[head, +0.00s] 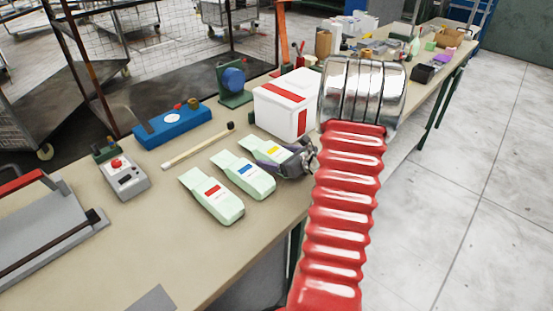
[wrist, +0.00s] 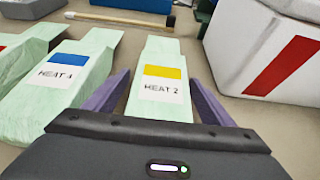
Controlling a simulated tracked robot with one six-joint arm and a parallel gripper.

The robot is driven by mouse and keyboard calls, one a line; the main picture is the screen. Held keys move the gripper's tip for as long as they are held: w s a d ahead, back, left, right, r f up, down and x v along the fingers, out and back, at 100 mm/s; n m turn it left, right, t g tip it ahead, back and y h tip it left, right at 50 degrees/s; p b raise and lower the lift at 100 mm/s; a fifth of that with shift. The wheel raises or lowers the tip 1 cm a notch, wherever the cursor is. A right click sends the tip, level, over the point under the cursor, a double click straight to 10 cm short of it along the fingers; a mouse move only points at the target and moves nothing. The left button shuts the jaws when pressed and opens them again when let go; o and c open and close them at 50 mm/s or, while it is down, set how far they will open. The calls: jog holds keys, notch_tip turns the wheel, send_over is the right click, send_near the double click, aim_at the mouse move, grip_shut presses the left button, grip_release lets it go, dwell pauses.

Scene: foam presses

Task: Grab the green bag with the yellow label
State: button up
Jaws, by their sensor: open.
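The green bag with the yellow label (head: 262,149) lies on the bench, rightmost in a row of three pale green bags. In the wrist view the yellow-labelled bag (wrist: 161,84) reads "HEAT 2". My gripper (wrist: 163,92) is open, with one purple finger on each side of this bag. The gripper body hides the bag's near end. In the head view my gripper (head: 278,155) is over the bag's right part. Whether the fingers touch the bag, I cannot tell.
The blue-labelled bag (head: 244,174) lies close on the left, with the red-labelled bag (head: 212,194) beyond it. A white box with a red stripe (head: 286,103) stands behind right. A wooden stick (head: 198,147) lies behind the bags. The bench front is clear.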

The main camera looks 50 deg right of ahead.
aim_at(275, 151)
jog(key=shift+c, duration=0.7)
jog(key=c, duration=1)
jog(key=shift+r, duration=0.1)
notch_tip(275, 151, up, 10)
jog(key=shift+f, duration=0.1)
dwell(0.4)
